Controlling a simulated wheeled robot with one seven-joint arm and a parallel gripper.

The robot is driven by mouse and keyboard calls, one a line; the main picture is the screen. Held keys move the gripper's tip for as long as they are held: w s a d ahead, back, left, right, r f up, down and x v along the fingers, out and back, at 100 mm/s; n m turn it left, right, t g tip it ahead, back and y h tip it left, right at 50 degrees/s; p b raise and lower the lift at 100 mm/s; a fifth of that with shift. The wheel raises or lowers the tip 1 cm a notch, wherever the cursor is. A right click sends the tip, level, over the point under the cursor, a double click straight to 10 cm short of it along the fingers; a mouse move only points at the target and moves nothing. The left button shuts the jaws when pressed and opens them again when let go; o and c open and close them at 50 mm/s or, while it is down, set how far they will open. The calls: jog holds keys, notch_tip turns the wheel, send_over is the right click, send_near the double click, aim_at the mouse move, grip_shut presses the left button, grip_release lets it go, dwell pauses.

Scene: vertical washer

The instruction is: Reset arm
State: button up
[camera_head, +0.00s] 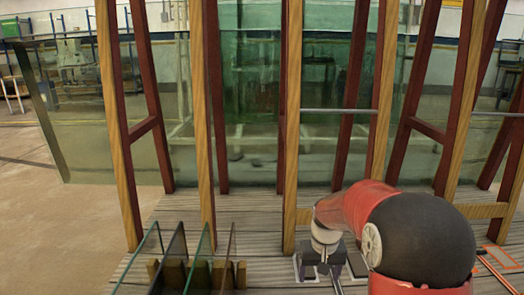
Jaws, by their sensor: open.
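My gripper (328,268) shows at the lower middle right, at the end of my red and black arm, close over the grey slatted surface. It is open, and I see nothing held in it. My own arm link hides part of the area to its right.
A slatted deck (262,211) spans the lower picture. Upright wooden posts (203,120) and dark red slanted posts stand behind it, with a large greenish glass pane (250,100) between them. Several small glass panes (176,258) stand upright at lower left. Bare floor (50,235) lies left.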

jog(key=s+r+t+p, duration=0.2)
jog(key=s+r, duration=0.7)
jog(key=s, duration=0.4)
jog(key=s+r+t+p, duration=0.3)
jog(key=s+r, duration=0.6)
jog(key=s, duration=0.4)
jog(key=shift+r, duration=0.3)
